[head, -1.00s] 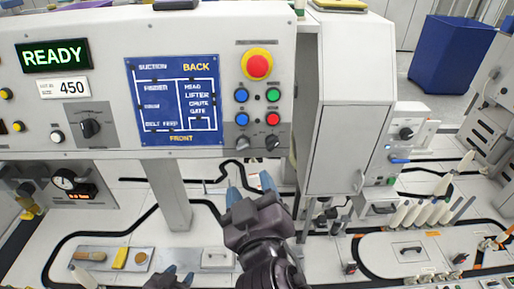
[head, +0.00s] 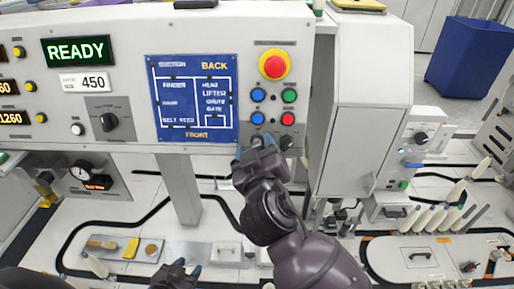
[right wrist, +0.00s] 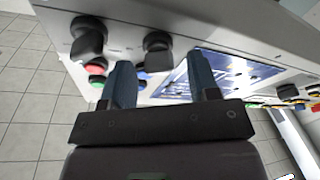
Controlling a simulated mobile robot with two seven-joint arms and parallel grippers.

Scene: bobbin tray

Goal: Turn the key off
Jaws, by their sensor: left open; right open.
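Two dark rotary switches sit side by side under the buttons at the lower right of the control panel (head: 340,24). The left switch (right wrist: 157,42) is partly covered by my right gripper in the head view. The right switch (head: 286,142) also shows in the right wrist view (right wrist: 88,35). I cannot tell clearly which one is the key. My right gripper (head: 257,150) is open in front of the left switch. In the right wrist view that switch appears between and beyond the fingertips, with no clear contact. My left gripper (head: 177,274) is open and empty, low in the head view.
A red emergency button (head: 274,66) and several coloured buttons stand above the switches. A blue diagram plate (head: 192,98) is to their left, and a black selector knob (head: 109,122) further left. A grey cabinet (head: 363,115) juts out close on the right.

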